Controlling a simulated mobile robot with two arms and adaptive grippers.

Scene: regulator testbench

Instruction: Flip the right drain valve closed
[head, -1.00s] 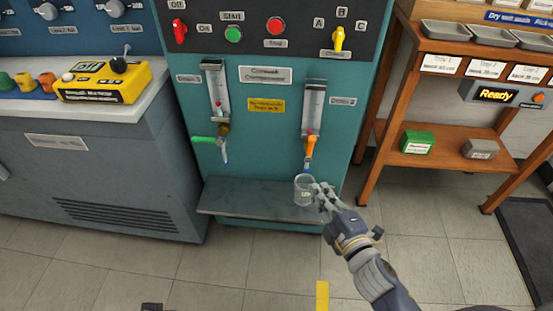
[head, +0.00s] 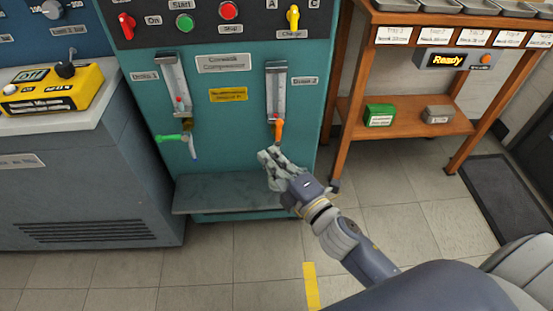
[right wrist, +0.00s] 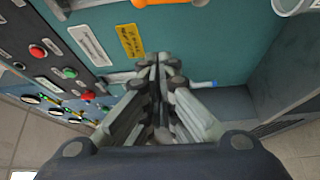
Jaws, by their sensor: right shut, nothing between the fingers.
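The right drain valve has an orange handle (head: 279,130) hanging straight down under the right gauge tube (head: 276,95). The handle also shows at the top edge of the right wrist view (right wrist: 165,3). My right gripper (head: 267,158) is shut and empty, just below the orange handle and in front of the panel; I cannot tell the exact gap. In the right wrist view its fingers (right wrist: 155,70) are together. The left drain valve's green handle (head: 172,138) lies sideways. My left gripper is not in view.
A shelf (head: 215,195) juts out below the valves. A clear cup (right wrist: 290,6) is partly in the right wrist view; my gripper seems to hide it in the head view. A wooden rack (head: 375,150) stands right. The floor between is open.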

